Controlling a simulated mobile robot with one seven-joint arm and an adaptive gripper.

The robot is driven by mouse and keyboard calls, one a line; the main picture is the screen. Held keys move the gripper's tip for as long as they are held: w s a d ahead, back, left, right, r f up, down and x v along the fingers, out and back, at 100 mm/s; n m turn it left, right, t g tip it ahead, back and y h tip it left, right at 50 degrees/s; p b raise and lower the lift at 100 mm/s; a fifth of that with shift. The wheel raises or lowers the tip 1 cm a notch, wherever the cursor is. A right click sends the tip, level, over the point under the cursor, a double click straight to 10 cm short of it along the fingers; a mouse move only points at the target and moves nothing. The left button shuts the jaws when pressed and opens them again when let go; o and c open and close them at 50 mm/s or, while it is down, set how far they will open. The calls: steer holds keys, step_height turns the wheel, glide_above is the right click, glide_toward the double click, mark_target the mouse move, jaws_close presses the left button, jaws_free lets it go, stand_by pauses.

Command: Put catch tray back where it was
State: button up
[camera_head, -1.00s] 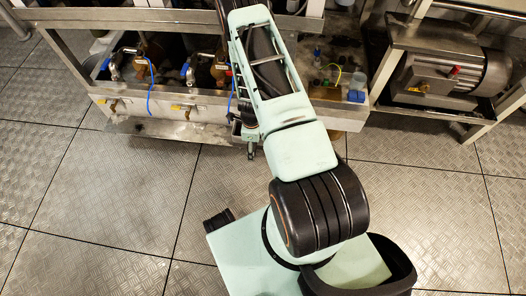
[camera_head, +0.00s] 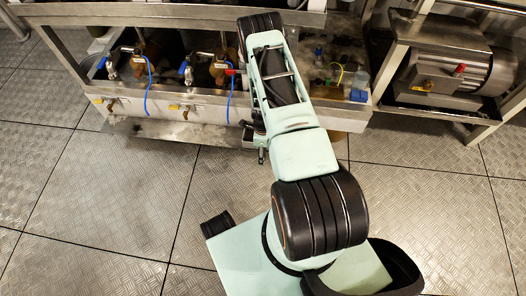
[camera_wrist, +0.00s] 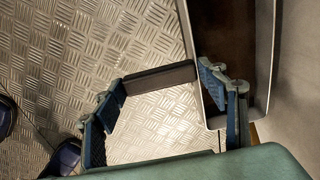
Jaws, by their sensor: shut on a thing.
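My gripper (camera_wrist: 160,88) shows in the wrist view with its two blue-padded fingers held wide apart. A narrow dark-edged piece (camera_wrist: 158,79) spans between the fingertips and appears to be the catch tray; its full shape is hard to make out. Patterned floor shows below that piece, between the fingers. In the head view the gripper is mostly hidden by my arm. A small grey box-like shape (camera_head: 249,140) shows beside my arm, at the bench's lower front edge; I cannot tell whether it is the tray.
A steel-rimmed brown recess (camera_wrist: 227,45) lies close by my right finger. A motor (camera_head: 455,72) sits on a stand at the right. The floor (camera_head: 110,195) in front is clear.

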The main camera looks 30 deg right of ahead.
steer(key=shift+f, duration=0.15)
steer(key=o, duration=2)
steer(key=shift+c, duration=0.2)
step_height(320, 180, up, 12)
steer(key=p, duration=0.4)
steer(key=shift+w+r, duration=0.1)
steer(key=shift+r, duration=0.1)
